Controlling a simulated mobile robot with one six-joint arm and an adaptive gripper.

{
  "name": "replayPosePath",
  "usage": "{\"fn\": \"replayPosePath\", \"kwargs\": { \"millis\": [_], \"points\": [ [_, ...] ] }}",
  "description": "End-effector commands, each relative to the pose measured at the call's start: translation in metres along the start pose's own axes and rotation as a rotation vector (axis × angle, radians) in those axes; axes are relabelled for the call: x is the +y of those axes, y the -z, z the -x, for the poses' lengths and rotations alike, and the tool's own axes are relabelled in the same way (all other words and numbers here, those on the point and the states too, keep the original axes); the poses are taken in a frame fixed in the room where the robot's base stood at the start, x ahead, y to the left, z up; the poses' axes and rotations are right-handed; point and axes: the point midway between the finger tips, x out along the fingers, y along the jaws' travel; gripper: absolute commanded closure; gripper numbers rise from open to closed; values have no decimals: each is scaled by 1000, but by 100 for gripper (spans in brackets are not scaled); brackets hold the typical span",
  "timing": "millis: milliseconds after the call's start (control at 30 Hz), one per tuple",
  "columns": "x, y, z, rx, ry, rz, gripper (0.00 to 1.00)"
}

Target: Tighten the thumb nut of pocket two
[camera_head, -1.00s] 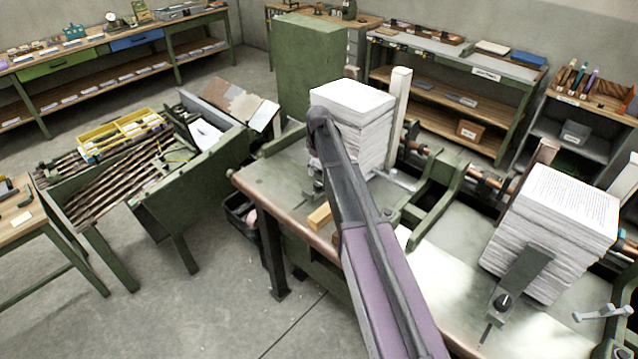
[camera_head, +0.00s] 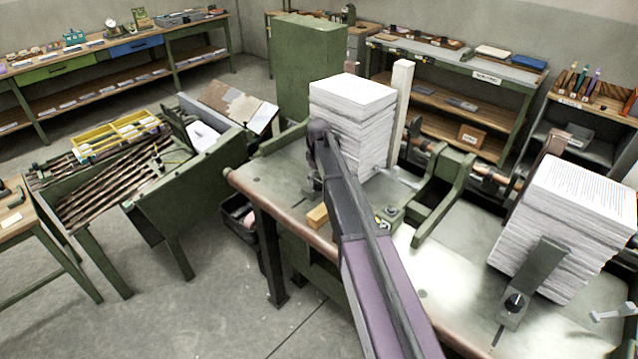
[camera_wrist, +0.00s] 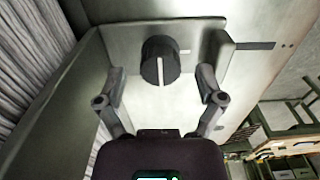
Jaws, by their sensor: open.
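In the wrist view a black ribbed thumb nut (camera_wrist: 158,62) with a white line stands on a grey metal bracket plate (camera_wrist: 197,37). The line points towards the bottom of the picture; a short pale mark lies on the plate to the nut's right. My gripper (camera_wrist: 160,78) is open, one finger on each side of the nut with gaps between. In the head view my arm reaches the left paper stack (camera_head: 350,125) and mostly hides its bracket and nut. The right stack (camera_head: 565,215) has a green bracket (camera_head: 535,270) with its own black nut (camera_head: 514,302). I see no pocket numbers.
The stacks stand on a green-framed bench (camera_head: 460,285) with uprights and bars behind. A small wooden block (camera_head: 318,216) lies near the bench's front edge. Paper edges (camera_wrist: 35,60) rise close on the left in the wrist view. Floor is clear in front left.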

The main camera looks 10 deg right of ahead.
Motion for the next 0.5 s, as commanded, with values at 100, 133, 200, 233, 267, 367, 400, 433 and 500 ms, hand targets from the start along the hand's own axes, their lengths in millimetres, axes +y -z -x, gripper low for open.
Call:
{"fn": "replayPosePath", "kwargs": {
  "millis": [100, 133, 200, 233, 267, 367, 400, 433, 500],
  "points": [
    [0, 0, -3, 0, 0, 0, 12],
    [0, 0, -3, 0, 0, 0, 12],
    [0, 0, -3, 0, 0, 0, 12],
    [0, 0, -3, 0, 0, 0, 12],
    [0, 0, -3, 0, 0, 0, 12],
    [0, 0, -3, 0, 0, 0, 12],
    [0, 0, -3, 0, 0, 0, 12],
    [0, 0, -3, 0, 0, 0, 12],
    [0, 0, -3, 0, 0, 1, 33]
  ]
}}
